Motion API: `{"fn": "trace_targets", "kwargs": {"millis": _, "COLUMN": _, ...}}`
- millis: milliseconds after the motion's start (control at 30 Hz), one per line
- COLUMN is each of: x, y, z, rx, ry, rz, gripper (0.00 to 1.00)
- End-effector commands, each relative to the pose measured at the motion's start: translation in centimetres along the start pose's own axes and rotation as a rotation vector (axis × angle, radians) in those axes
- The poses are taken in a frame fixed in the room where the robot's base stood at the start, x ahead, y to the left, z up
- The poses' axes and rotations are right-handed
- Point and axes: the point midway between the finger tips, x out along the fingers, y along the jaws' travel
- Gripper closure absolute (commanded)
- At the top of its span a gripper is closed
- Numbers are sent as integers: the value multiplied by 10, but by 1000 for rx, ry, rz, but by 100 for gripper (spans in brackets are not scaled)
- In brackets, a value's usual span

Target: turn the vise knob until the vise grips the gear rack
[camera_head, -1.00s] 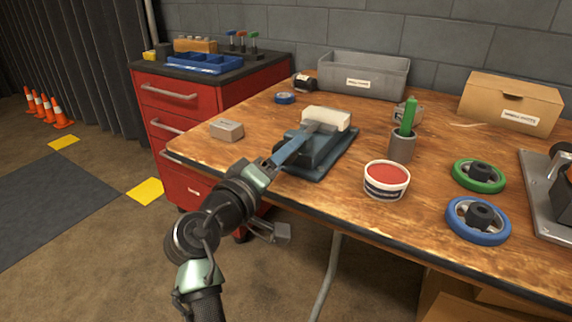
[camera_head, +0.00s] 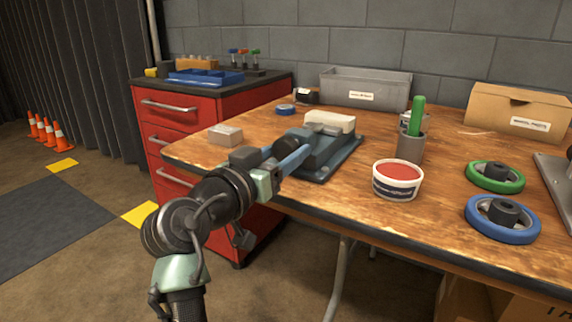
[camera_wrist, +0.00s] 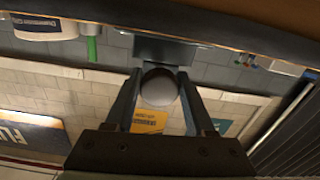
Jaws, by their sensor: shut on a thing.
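The blue-grey vise (camera_head: 330,160) stands near the bench's front left edge. An off-white block (camera_head: 330,122), perhaps the gear rack, lies across its top; I cannot tell whether the jaws touch it. My gripper (camera_head: 297,155) reaches the vise from the front left. In the wrist view my gripper (camera_wrist: 160,80) has its two fingers shut around the round grey knob (camera_wrist: 158,88), one on each side. The vise body (camera_wrist: 165,50) shows just behind the knob.
A white tub with red contents (camera_head: 397,180) and a grey cup with a green handle (camera_head: 411,148) stand right of the vise. A small grey box (camera_head: 225,135) lies left of it. Green (camera_head: 495,177) and blue (camera_head: 502,218) wheels lie further right. A red drawer cabinet (camera_head: 200,110) stands left.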

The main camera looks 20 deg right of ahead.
Motion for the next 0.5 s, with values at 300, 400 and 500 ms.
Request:
{"fn": "trace_targets", "kwargs": {"millis": 300, "x": 0, "y": -2, "z": 5, "rx": 301, "ry": -3, "rz": -1, "gripper": 100}}
{"fn": "trace_targets", "kwargs": {"millis": 400, "x": 0, "y": -3, "z": 4, "rx": 396, "ry": -3, "rz": 0, "gripper": 100}}
{"fn": "trace_targets", "kwargs": {"millis": 500, "x": -1, "y": -3, "z": 4, "rx": 491, "ry": -3, "rz": 0, "gripper": 100}}
